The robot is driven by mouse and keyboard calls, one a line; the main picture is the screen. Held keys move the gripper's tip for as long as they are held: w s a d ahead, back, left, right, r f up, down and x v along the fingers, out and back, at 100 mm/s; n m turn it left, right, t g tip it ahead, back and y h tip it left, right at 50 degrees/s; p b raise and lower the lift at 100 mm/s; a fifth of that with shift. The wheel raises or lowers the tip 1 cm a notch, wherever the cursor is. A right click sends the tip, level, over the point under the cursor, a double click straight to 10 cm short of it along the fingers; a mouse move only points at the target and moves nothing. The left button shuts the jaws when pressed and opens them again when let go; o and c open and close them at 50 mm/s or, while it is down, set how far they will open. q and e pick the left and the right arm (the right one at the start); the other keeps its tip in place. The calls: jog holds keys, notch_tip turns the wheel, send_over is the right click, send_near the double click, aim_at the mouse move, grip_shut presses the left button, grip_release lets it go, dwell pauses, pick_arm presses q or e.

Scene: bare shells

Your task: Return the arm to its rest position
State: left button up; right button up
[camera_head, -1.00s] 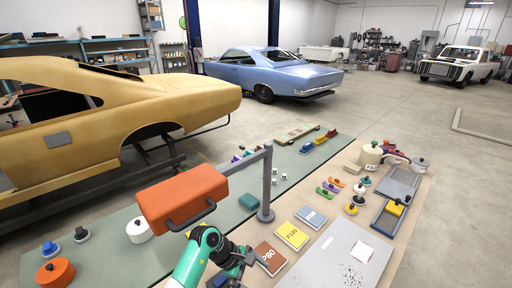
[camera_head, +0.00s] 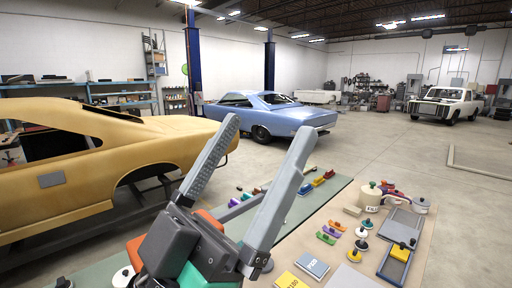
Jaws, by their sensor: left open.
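My left gripper (camera_head: 268,128) rises large in the lower middle of the head view, close to the camera. Its two long grey fingers point up and stand wide apart, with nothing between them. Its dark body and green and orange arm parts cover the lower left middle of the view. My right gripper is not in view. Part of the bench behind my left gripper is hidden.
A beige bench mat (camera_head: 345,250) holds a yellow pad (camera_head: 292,281), a blue pad (camera_head: 312,264), a cream pot (camera_head: 369,198) and a grey tray (camera_head: 405,225). A tan car shell (camera_head: 100,165) stands left and a blue car (camera_head: 262,117) behind. Open floor lies right.

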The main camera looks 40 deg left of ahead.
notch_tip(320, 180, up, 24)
jog(key=p, duration=2.3)
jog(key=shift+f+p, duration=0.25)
jog(key=shift+p, duration=0.05)
